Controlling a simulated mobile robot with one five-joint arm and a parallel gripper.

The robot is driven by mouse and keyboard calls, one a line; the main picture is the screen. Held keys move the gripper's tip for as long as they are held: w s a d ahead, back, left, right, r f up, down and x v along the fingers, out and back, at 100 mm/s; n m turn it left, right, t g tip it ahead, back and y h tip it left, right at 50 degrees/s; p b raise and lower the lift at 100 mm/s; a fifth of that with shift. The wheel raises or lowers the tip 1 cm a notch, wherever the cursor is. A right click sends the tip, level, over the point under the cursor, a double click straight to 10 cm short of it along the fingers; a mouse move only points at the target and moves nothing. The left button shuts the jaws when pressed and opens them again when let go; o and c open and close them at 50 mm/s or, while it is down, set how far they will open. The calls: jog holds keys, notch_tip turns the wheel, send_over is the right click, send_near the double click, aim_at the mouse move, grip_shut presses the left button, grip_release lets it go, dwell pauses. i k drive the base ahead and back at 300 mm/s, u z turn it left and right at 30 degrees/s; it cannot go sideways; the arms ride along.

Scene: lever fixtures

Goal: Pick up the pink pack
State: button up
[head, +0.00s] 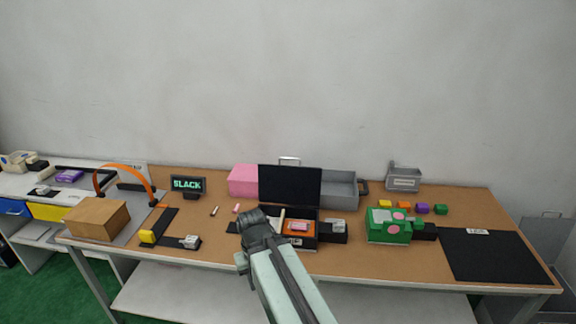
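A large pink block (243,181) stands at the back of the brown table, left of an upright black panel (290,184) that hides its right end. A small pink piece (237,208) lies on the table in front of the block. I cannot tell which of the two is the pink pack. My gripper (258,226) is at the dark end of my arm, in front of both pink things in the picture. Its fingers do not show clearly, and nothing can be seen held in it.
A grey bin (341,190), a green block (388,226) and a black mat (489,256) are farther right. A cardboard box (97,219) and an orange arch (123,169) are left.

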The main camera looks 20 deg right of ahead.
aim_at(295, 226)
jog(key=u, duration=0.25)
jog(key=i, duration=0.8)
jog(key=u, duration=0.8)
jog(key=i, duration=0.95)
jog(key=u, duration=0.1)
